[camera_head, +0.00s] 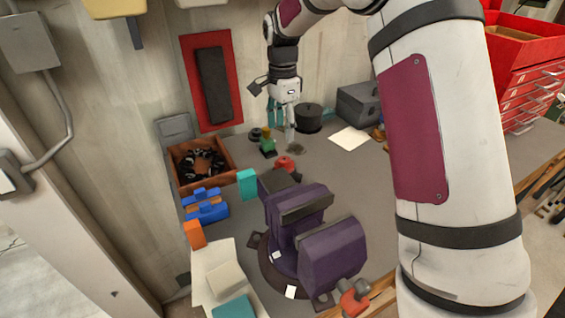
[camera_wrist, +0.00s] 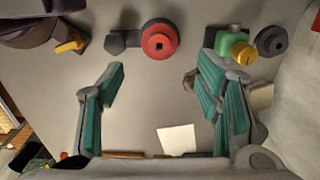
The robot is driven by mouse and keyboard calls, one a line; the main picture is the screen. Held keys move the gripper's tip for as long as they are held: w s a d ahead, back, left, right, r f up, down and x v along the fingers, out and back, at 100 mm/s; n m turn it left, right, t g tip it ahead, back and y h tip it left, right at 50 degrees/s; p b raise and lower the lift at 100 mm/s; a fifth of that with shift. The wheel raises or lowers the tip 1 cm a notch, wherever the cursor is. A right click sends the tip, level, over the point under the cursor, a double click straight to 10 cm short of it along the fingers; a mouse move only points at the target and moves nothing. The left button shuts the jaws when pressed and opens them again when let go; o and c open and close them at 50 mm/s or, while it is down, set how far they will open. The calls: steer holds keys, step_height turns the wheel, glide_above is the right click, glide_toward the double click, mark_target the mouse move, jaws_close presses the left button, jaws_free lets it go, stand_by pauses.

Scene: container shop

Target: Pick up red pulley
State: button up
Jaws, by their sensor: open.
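The red pulley (camera_head: 284,163) lies on the grey bench top behind the purple vise. In the wrist view the red pulley (camera_wrist: 159,40) shows as a red disc with a dark centre hole. A dark piece (camera_wrist: 120,42) sits at its left; I cannot tell whether they are joined. My gripper (camera_head: 283,122) hangs above the bench, pointing down, behind the pulley in the head view. In the wrist view my gripper (camera_wrist: 164,80) has its teal fingers wide apart with nothing between them. The pulley is beyond the fingertips, between their lines.
The purple vise (camera_head: 300,222) stands in front of the pulley. A green object with a yellow top (camera_wrist: 232,45) and a dark round piece (camera_wrist: 271,41) lie right of it in the wrist view. A dark pot (camera_head: 308,118) and white paper (camera_head: 349,140) are at the back.

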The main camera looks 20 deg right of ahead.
glide_above(284, 159)
steer(key=f, duration=0.6)
steer(key=shift+s+a+f, duration=0.15)
steer(key=shift+s+a, duration=0.15)
steer(key=shift+d+f+b, duration=0.15)
steer(key=shift+f+b, duration=0.1)
steer(key=shift+f, duration=1.1)
steer(key=shift+d+f+b, duration=0.1)
steer(key=shift+f+b, duration=0.15)
steer(key=shift+f, duration=1.05)
